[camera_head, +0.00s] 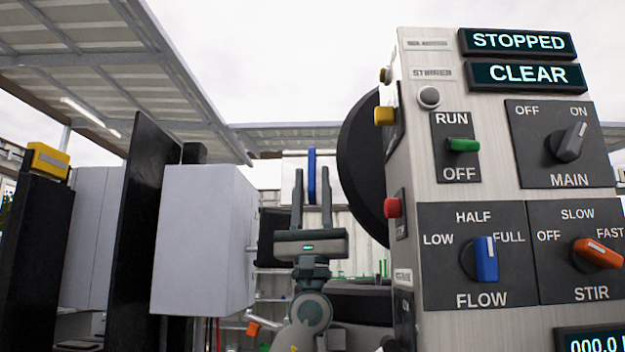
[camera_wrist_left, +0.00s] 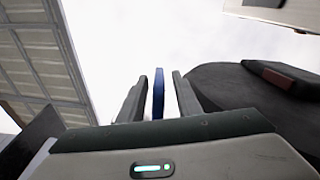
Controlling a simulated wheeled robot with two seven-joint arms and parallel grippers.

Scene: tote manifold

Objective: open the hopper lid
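My left gripper (camera_head: 312,172) is raised in the middle of the head view, fingers pointing up. Its two fingers are apart, with an upright blue bar (camera_head: 311,160) between them in the picture. In the left wrist view the blue bar (camera_wrist_left: 158,92) stands between the fingers with a gap on each side, so it does not look gripped. A large dark round disc (camera_head: 362,165) stands on edge behind the control panel, partly hidden by it. It may be the hopper lid; I cannot tell for sure. My right gripper is not in view.
The control panel (camera_head: 470,190) fills the right, with knobs, a red button (camera_head: 392,207) and displays reading STOPPED and CLEAR. A pale grey box (camera_head: 200,240) and a tall black panel (camera_head: 147,200) stand left of my gripper. A roof (camera_head: 110,60) hangs above left.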

